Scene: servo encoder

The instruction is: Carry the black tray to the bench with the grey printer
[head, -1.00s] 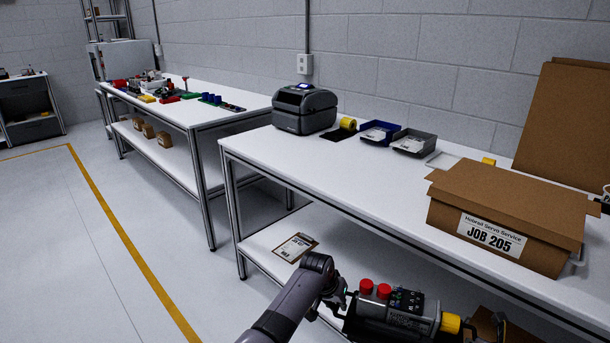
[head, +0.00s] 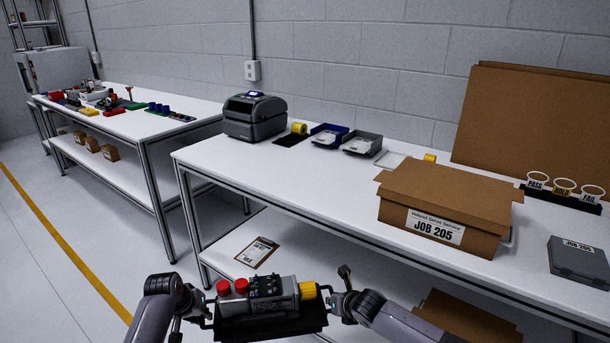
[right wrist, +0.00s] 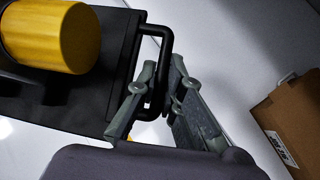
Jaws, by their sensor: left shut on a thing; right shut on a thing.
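The black tray (head: 272,332) is held level between my two grippers in front of the bench. A grey servo unit (head: 262,302) with two red caps and a yellow end lies on it. My left gripper (head: 206,312) is shut on the tray's left handle. My right gripper (head: 334,306) is shut on the right handle, and the right wrist view shows its fingers (right wrist: 152,100) around the black bar. The grey printer (head: 254,116) stands at the far left end of the white bench (head: 300,185), which is ahead of the tray.
A cardboard box marked JOB 205 (head: 445,205) stands on the bench's right half. Blue (head: 328,135) and grey bins (head: 362,143) sit near the printer. A grey case (head: 578,262) lies at the right. The bench top left of the box is clear in front. Another bench (head: 130,120) stands left.

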